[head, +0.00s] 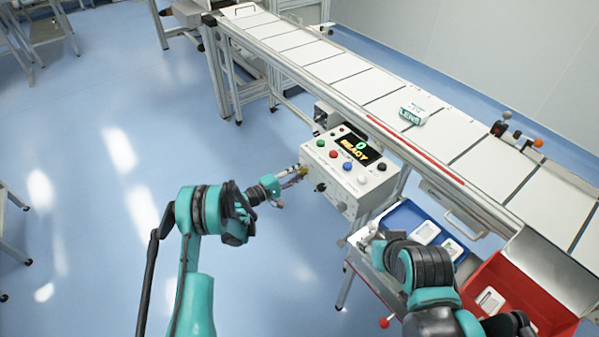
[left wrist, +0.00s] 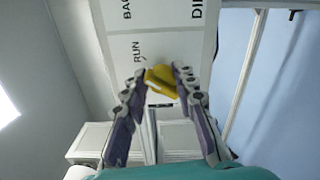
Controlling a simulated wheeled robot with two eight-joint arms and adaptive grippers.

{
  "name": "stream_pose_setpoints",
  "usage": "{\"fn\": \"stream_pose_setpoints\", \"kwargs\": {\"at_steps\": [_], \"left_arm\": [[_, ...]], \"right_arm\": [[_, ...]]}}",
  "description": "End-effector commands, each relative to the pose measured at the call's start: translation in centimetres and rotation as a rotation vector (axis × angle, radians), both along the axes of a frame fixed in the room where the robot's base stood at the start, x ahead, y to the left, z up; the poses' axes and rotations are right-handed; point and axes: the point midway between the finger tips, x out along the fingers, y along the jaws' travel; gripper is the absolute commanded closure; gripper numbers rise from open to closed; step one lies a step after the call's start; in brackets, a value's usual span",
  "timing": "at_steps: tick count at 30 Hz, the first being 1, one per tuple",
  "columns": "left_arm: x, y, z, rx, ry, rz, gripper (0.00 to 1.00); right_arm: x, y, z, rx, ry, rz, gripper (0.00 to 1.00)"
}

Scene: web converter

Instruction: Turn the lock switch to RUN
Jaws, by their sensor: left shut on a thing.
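The control box (head: 345,180) stands beside the conveyor, with coloured buttons and a display reading READY. The yellow lock switch (left wrist: 162,80) is on its side panel (left wrist: 160,40), close to the printed word RUN (left wrist: 138,50). My left gripper (head: 298,174) reaches the box's left side; in the left wrist view its fingers (left wrist: 160,86) are shut on the switch, one on each side. The knob looks tilted; I cannot tell exactly which label it points at.
The conveyor (head: 310,52) runs along the right, carrying a small white and green carton (head: 411,114). A blue tray (head: 404,217) and a red tray (head: 545,292) sit below it, near my right arm. The blue floor (head: 100,230) on the left is open.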

Motion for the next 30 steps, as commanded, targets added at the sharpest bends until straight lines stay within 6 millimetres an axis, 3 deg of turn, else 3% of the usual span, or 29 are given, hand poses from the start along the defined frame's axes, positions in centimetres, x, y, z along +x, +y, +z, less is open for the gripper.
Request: {"fn": "stream_pose_setpoints", "kwargs": {"at_steps": [10,27,28,30], "left_arm": [[-0.09,-0.11,-0.17,0.092,-0.124,-0.003,1.00],[-0.10,-0.11,-0.22,0.112,-0.150,-0.003,1.00],[-0.10,-0.11,-0.22,0.111,-0.149,-0.003,0.70],[-0.10,-0.11,-0.21,0.111,-0.149,-0.003,0.52]], "right_arm": [[0.00,0.00,-0.02,0.000,0.000,0.000,0.60],[0.00,0.00,-0.02,0.000,0.000,0.000,0.60],[0.00,0.00,-0.03,0.000,0.000,0.000,0.60],[0.00,0.00,-0.03,0.000,0.000,0.000,0.60]]}}
